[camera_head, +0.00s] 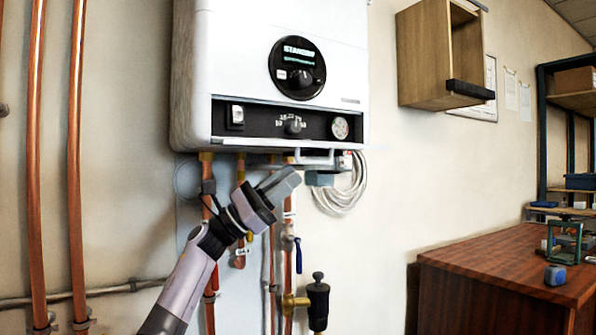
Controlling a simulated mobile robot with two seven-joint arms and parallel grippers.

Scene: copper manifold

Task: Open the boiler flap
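The white boiler (275,40) hangs on the wall at upper centre. Its lower front recess is uncovered and shows a dark control panel (262,122) with a switch, a dial and a gauge. The boiler flap (285,146) shows as a thin white strip along the recess's bottom edge, seen nearly edge-on and folded down. A pale bar handle (318,160) sits under it. My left gripper (284,181) is just below the flap, left of the handle, pointing up and right. Its grey fingers overlap in this view, so their gap is unclear. Nothing shows held. My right gripper is out of view.
Copper pipes (75,160) run up the left wall, and more pipes with valves (318,300) hang below the boiler. A coiled white cable (345,190) is right of the handle. A wooden wall cabinet (425,55) and a workbench (500,262) stand at right.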

